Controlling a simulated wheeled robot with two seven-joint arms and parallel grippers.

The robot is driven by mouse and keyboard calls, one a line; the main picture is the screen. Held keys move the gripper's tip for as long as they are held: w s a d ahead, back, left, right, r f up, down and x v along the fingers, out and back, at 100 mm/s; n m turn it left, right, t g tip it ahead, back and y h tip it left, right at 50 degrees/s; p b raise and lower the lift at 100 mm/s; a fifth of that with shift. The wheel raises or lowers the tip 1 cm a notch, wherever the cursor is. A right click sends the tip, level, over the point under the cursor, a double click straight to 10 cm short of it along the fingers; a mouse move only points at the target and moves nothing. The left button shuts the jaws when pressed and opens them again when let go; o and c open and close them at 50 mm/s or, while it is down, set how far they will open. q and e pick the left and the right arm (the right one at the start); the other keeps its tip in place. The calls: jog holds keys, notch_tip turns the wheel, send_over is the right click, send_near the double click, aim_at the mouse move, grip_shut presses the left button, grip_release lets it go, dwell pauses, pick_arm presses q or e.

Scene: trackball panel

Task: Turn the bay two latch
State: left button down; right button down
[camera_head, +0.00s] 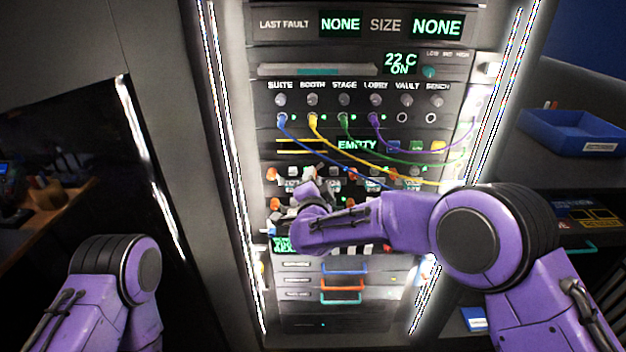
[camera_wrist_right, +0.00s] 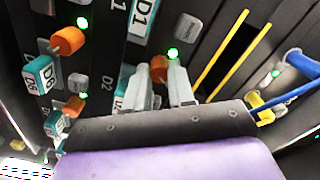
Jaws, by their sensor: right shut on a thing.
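My right gripper (camera_wrist_right: 164,82) is shut on an orange latch (camera_wrist_right: 160,70), one pale finger on each side of it. The latch is partly hidden by the fingers, and its exact angle is hard to tell. A D2 label shows next to it on the left. In the head view my right gripper (camera_head: 307,187) is at the drive-bay rows in the middle of the rack, and my wrist hides part of them. My left gripper is outside the view; only part of the left arm shows at the lower left.
Other orange latches (camera_wrist_right: 68,40) stand beside teal-labelled bays (camera_wrist_right: 40,75). Blue, yellow, green and purple cables (camera_head: 385,143) hang across the rack above the bays. Coloured drawer handles (camera_head: 343,283) are below. A blue tray (camera_head: 575,130) sits on the right shelf.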

jog(key=c, duration=1)
grip_release()
jog(key=shift+o, duration=0.2)
jog(key=shift+s, duration=0.1)
jog(key=s+b, duration=0.2)
jog(key=s, duration=0.8)
jog(key=shift+s, duration=0.2)
